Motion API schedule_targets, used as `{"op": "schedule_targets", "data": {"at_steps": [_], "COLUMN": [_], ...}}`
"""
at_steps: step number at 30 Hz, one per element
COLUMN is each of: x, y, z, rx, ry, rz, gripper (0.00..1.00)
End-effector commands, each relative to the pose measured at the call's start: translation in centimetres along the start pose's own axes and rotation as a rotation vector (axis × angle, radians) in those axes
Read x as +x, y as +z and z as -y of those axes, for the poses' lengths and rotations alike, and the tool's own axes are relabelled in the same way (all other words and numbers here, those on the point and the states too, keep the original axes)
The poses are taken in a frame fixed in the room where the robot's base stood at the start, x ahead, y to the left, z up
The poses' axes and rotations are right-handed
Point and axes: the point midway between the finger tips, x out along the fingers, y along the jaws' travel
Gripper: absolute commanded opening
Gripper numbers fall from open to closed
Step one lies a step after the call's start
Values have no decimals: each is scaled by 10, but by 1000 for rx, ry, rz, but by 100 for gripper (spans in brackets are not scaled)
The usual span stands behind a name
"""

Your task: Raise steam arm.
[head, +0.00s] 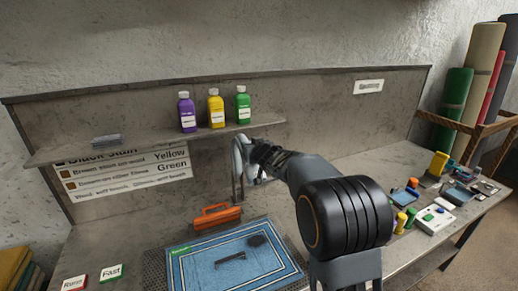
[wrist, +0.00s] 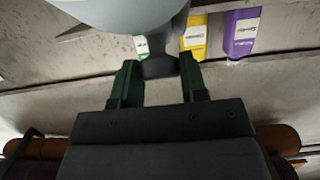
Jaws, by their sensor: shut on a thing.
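The steam arm (head: 237,172) shows in the head view as a pale, curved metal piece above the back of the worktable, below the shelf. In the wrist view its rounded grey-blue head (wrist: 115,14) fills the top edge, with a short dark neck under it. My gripper (wrist: 160,72) has its two green fingers on either side of this dark neck and is shut on it. In the head view my gripper (head: 252,152) is small and partly hidden by my arm. The lower end and the mount of the steam arm are not clear.
A blue rug (head: 205,260) with dark marks lies on the table below. An orange tool (head: 216,217) sits behind it. Purple (head: 187,113), yellow (head: 216,110) and green (head: 243,107) bottles stand on the shelf (head: 140,141) close above. Several small items crowd the table's right.

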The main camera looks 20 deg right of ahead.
Motion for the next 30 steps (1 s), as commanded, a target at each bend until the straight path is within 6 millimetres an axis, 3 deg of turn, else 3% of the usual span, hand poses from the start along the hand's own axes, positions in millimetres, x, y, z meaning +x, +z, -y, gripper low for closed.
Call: {"op": "schedule_targets", "data": {"at_steps": [9,23,24,30], "x": [6,7,7,7], "y": [-9,-8,-8,-8], "z": [13,13,13,13], "rx": [-4,-3,-3,-3], "ry": [-18,-17,-17,-16], "rz": [44,53,53,51], "gripper": [0,0,42,62]}}
